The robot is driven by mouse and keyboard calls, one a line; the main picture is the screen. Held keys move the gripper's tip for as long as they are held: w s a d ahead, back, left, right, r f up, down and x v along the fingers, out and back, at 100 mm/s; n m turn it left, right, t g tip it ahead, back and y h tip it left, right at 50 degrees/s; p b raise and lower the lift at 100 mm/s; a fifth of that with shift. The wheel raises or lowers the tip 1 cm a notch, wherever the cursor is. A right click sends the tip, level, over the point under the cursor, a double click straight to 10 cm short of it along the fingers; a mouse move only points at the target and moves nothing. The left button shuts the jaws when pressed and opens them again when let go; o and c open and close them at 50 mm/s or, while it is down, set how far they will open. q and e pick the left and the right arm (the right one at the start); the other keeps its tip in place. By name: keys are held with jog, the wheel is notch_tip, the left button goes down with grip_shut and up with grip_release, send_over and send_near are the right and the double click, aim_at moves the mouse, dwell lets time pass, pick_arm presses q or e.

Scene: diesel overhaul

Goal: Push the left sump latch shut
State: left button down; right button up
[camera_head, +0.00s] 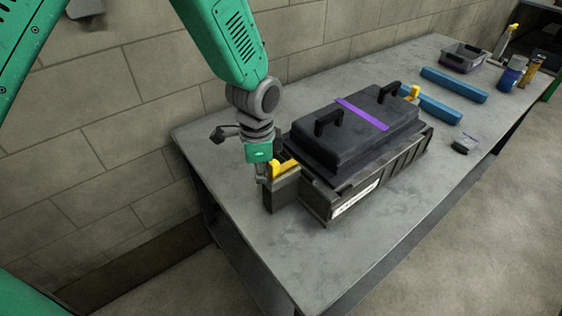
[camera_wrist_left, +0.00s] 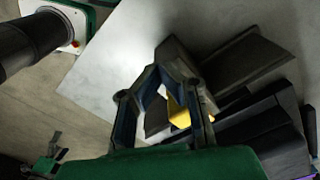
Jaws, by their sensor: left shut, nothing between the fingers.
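The sump is a long dark box (camera_head: 405,160) on the grey bench, with a black lid (camera_head: 355,135) that has two handles and a purple strip. The left latch (camera_head: 285,168) is a yellow piece on top of a dark block (camera_head: 284,192) at the box's near left end. My left gripper (camera_head: 262,178) is shut and empty, pointing down close beside this latch. I cannot tell whether they touch. In the left wrist view the gripper (camera_wrist_left: 170,73) shows the yellow latch (camera_wrist_left: 177,112) behind its fingers. My right gripper is not seen.
A second yellow latch (camera_head: 414,92) shows at the box's far end. The bench front is clear. A block wall stands behind.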

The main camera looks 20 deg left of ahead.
aim_at(273, 163)
pick_arm(q)
jog(key=shift+d, duration=0.2)
jog(key=shift+w+d, duration=0.4)
jog(key=shift+w, duration=0.45)
jog(key=shift+w+d+p, duration=0.2)
jog(key=shift+w+d, duration=0.1)
jog(key=shift+w, duration=0.2)
jog(key=shift+w+d+p, duration=0.2)
jog(key=shift+w+d, duration=0.05)
jog(key=shift+w, duration=0.2)
jog(key=shift+s+a+p, duration=0.2)
jog(key=shift+s+p, duration=0.2)
jog(key=shift+p, duration=0.05)
notch_tip(273, 163, up, 8)
jog(key=p, duration=0.7)
jog(key=shift+r, duration=0.1)
